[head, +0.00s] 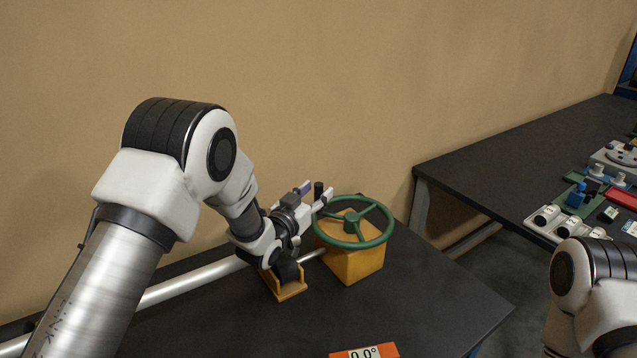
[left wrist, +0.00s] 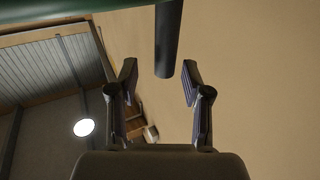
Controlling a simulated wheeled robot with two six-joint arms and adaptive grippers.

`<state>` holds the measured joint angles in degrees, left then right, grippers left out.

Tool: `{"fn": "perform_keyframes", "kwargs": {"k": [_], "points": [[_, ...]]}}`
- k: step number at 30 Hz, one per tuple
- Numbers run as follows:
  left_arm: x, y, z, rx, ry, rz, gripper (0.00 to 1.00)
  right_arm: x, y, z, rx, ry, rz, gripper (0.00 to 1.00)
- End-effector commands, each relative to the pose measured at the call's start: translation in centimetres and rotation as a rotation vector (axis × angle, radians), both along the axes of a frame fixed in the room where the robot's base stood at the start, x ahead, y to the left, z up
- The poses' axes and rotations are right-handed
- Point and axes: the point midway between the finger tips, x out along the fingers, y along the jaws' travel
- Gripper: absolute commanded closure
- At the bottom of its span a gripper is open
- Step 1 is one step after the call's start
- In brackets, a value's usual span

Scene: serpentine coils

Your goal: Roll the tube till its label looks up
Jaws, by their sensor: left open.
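A long silver tube (head: 192,283) lies across the table behind my left arm, which hides part of it. No label shows on its visible side. A green handwheel (head: 375,238) sits on the box. My left gripper (head: 325,195) is open at the wheel's far left rim, by a black upright handle (head: 318,188). In the left wrist view the dark handle (left wrist: 168,45) stands between the open fingertips (left wrist: 160,85), below the green rim (left wrist: 95,8). My right gripper is out of view.
An orange sign (head: 363,352) reading about 0.0° stands at the table's front. The dark tabletop (head: 420,305) is clear right of the box. A second table (head: 510,150) on the right holds several coloured parts and devices. A tan wall rises behind.

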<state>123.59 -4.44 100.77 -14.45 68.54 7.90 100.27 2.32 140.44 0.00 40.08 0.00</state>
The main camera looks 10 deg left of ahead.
Motion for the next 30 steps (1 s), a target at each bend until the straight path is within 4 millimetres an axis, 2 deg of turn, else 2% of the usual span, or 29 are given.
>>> {"fn": "perform_keyframes", "kwargs": {"k": [4,11,13,15,16,25,30], "points": [[1.6,-0.5,0.0,0.001,0.002,0.001,0.52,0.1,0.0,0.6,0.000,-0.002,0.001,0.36],[1.9,-0.5,-0.1,0.000,0.001,0.001,0.52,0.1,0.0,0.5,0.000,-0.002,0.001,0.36],[1.9,-0.5,-0.1,0.000,0.001,0.001,0.69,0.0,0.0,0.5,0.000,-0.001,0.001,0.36],[1.9,-0.5,-0.1,0.000,0.001,0.001,0.94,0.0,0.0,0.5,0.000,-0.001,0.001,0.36],[1.9,-0.5,-0.1,0.000,0.001,0.001,1.00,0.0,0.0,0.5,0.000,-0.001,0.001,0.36],[1.8,-0.4,-0.3,0.001,0.005,-0.002,1.00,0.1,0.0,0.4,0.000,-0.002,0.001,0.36],[1.5,0.5,-0.5,0.000,0.007,-0.016,1.00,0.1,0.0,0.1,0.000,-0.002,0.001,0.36]]}}
